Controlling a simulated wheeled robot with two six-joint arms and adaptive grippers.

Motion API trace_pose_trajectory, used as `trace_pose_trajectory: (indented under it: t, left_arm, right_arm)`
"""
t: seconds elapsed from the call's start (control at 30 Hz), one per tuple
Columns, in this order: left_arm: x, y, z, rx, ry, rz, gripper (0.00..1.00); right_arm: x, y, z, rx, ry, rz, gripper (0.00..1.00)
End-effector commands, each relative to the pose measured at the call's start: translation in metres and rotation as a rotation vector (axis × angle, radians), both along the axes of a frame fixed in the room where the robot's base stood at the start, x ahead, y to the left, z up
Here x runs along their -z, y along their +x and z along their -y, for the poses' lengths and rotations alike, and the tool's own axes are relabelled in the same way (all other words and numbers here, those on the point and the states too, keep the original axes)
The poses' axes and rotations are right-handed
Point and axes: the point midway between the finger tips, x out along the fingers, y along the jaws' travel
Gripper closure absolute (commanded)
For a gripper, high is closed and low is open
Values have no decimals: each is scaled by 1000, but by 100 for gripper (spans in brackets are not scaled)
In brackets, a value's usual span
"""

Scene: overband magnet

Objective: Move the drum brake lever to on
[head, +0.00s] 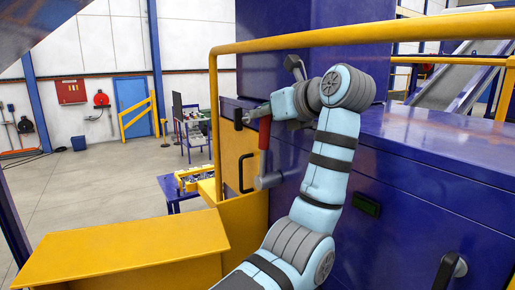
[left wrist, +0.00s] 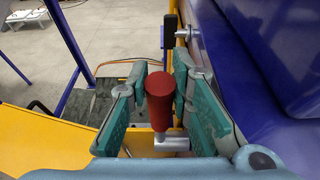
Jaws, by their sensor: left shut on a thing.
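The drum brake lever (head: 264,136) has a red grip and a grey hub, on the side of the blue machine housing. In the head view the red grip points up from the hub. My left gripper (head: 257,112) is at the upper part of the grip and partly hides it. In the left wrist view the red grip (left wrist: 160,100) stands between the two green finger pads of my left gripper (left wrist: 163,88), which is shut on it. A grey crank piece (left wrist: 171,143) shows below the grip. Any on or off marking cannot be read. My right gripper is not in view.
A yellow rail (head: 350,36) runs above and in front of the blue housing (head: 430,150). A yellow panel with a black handle (head: 246,173) is left of the lever. Open floor (head: 100,195) lies farther left.

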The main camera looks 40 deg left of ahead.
Motion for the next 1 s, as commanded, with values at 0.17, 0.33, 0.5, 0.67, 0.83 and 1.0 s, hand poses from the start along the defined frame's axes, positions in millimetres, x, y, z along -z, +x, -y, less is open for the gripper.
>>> trace_pose_trajectory:
  t: [0.17, 0.33, 0.5, 0.67, 0.83, 1.0]
  left_arm:
    - [4, -3, 13, 3, -2, -3, 100]
    - [5, -6, 24, 3, -2, -1, 100]
    - [5, -8, 28, 1, -1, -1, 100]
    - [4, -8, 28, 1, 0, 0, 100]
    - [5, -9, 31, 3, 1, 1, 100]
    - [11, -12, 41, 3, 1, 0, 100]
  right_arm:
    - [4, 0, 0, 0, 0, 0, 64]
    - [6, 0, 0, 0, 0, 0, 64]
    - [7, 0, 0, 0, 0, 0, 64]
    - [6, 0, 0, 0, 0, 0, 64]
    - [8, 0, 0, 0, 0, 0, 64]
    - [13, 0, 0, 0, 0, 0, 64]
